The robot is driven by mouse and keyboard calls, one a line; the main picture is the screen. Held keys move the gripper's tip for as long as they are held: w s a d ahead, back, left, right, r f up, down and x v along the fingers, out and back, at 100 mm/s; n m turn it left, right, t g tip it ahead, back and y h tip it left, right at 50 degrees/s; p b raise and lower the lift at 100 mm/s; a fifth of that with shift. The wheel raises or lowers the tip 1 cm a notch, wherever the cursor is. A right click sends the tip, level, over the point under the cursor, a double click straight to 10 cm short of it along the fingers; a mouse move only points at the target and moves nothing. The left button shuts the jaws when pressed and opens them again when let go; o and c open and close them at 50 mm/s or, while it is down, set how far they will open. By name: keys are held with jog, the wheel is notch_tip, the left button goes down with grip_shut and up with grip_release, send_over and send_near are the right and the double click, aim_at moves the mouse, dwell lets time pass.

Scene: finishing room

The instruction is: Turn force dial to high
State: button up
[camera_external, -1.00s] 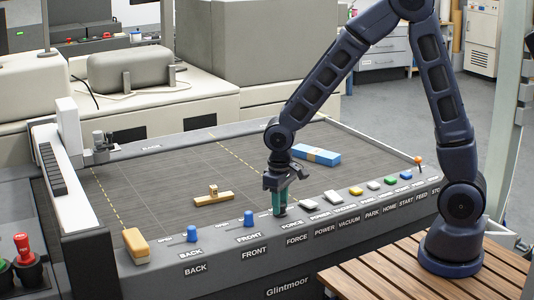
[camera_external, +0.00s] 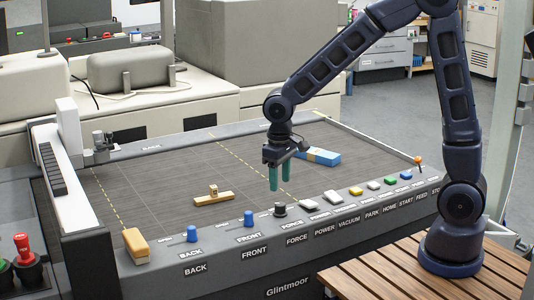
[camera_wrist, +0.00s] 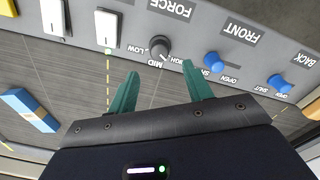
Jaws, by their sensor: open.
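The force dial (camera_external: 279,209) is a dark round knob on the console's front strip, beside the FORCE label. In the wrist view the dial (camera_wrist: 160,47) shows with LOW, MID and HIGH lettering around it. I cannot clearly read which mark its pointer faces. My gripper (camera_external: 279,184) has two teal fingers, spread apart and empty, pointing down just above the dial. In the wrist view my gripper (camera_wrist: 161,68) has its fingertips either side of the dial's line, apart from the knob, which is fully visible.
Blue knobs labelled FRONT (camera_external: 248,219) and BACK (camera_external: 191,233) stand left of the dial. White, yellow, green and blue buttons run to the right, the nearest white one (camera_external: 306,203) close by.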

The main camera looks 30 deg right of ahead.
jog(key=shift+r, duration=1.5)
jog(key=d+r+m+t, duration=0.1)
jog(key=d+r, duration=0.4)
jog(key=d, duration=0.5)
jog(key=d+r+m+t, duration=0.1)
jog(key=d+r+m, duration=0.1)
jog(key=d+r, duration=0.65)
jog(key=s+d+m+t, duration=0.1)
jog(key=s+d, duration=0.5)
jog(key=d, duration=0.3)
jog(key=s+d+m+t, duration=0.1)
jog(key=s+d, duration=0.5)
jog(key=d, duration=0.2)
jog(key=shift+d+r+m, duration=0.4)
jog(key=shift+c, duration=0.4)
